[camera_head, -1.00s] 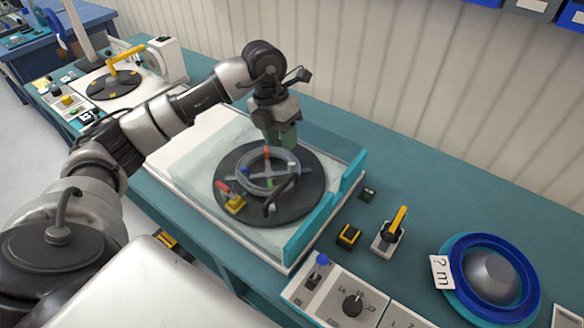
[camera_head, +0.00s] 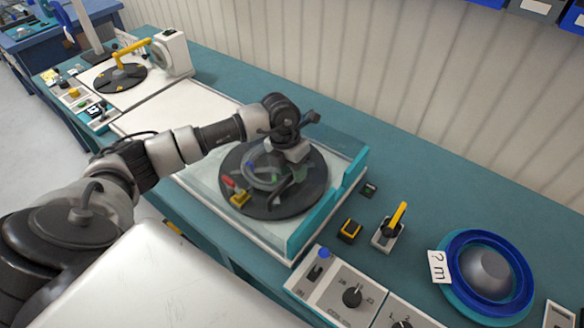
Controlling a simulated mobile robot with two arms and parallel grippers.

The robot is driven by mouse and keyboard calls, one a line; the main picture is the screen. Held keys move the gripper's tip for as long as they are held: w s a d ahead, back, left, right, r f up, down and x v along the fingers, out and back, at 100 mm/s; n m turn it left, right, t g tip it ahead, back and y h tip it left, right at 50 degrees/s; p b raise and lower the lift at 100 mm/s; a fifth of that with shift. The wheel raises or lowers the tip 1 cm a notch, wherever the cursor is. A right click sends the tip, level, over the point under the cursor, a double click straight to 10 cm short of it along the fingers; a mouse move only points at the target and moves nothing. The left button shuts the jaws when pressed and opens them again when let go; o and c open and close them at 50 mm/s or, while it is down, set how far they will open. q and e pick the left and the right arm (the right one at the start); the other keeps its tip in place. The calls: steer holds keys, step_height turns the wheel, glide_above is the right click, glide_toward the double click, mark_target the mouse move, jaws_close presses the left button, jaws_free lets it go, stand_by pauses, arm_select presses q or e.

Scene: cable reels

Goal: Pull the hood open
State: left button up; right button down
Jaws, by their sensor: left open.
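The hood (camera_head: 328,212) is a clear, see-through cover with a teal edge strip along its right side. It sits over a dark round turntable (camera_head: 262,207) that carries a grey spoked ring and small red, yellow and green parts. My left gripper (camera_head: 287,165) hangs over the turntable area, left of the teal edge and apart from it in the picture. It is open and I see nothing in it; its fingertips are largely hidden by the wrist and blurred by the clear panel. My right gripper is not in view.
Right of the hood are a yellow-black button (camera_head: 349,231), a yellow-handled switch (camera_head: 390,229) and a blue reel (camera_head: 487,275) with a tag. A control panel (camera_head: 335,290) lies in front. A second turntable (camera_head: 119,79) stands far left. The wall is behind.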

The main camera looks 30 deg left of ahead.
arm_select(q)
steer(key=shift+c, duration=0.3)
jaws_close()
steer(key=shift+a, duration=0.1)
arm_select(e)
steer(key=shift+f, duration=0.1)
